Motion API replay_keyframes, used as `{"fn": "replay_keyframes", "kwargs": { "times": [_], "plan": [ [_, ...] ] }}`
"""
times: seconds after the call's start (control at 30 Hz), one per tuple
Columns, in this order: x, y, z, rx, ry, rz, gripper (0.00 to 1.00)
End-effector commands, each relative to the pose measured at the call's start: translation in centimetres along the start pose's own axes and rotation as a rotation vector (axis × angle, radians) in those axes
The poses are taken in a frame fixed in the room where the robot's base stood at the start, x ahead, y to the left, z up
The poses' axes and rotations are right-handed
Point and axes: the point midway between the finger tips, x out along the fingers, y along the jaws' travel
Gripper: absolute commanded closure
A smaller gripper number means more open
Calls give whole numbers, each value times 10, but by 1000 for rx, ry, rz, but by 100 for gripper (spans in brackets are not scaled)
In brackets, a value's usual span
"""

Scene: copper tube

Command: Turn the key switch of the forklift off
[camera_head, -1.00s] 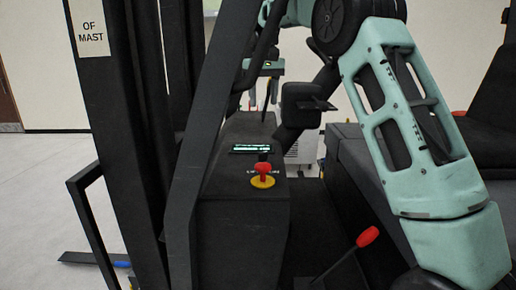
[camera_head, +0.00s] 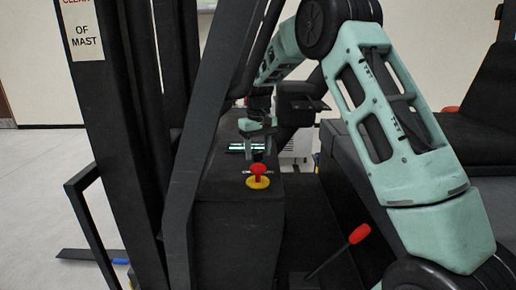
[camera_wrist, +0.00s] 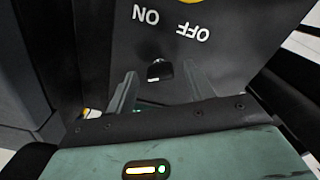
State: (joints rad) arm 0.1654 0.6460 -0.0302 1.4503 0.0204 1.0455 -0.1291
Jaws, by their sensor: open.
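The key switch (camera_wrist: 159,71) is a small black piece on the dark console panel (camera_wrist: 225,35), with upside-down ON and OFF labels just beyond it in the wrist view. Its exact turn position is hard to tell. My gripper (camera_wrist: 161,76) is open, with one finger on each side of the key in that view. I cannot tell whether either finger touches it. In the head view my gripper (camera_head: 259,150) points down over the console top (camera_head: 225,190), behind the red knob. The key is not distinguishable there.
A red emergency-stop knob (camera_head: 257,170) on a yellow base stands in front of my gripper. A lit display (camera_head: 240,147) is close by. The dark mast post (camera_head: 200,150) stands left; a black seat (camera_head: 480,140) and red-tipped lever (camera_head: 359,234) are right.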

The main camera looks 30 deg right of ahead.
Motion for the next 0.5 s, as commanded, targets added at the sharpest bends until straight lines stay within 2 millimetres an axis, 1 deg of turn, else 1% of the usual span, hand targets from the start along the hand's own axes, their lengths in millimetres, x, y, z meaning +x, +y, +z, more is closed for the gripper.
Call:
{"fn": "replay_keyframes", "kwargs": {
  "times": [0.1,0.3,0.33,0.37,0.4,0.47,0.5],
  "plan": [
    [3,0,0,0,0,0,47],
    [4,0,0,0,0,0,47],
    [4,0,0,0,0,0,53],
    [4,0,0,0,0,0,61],
    [4,0,0,0,0,0,72],
    [4,0,0,0,0,0,89],
    [4,0,0,0,0,0,92]
  ]
}}
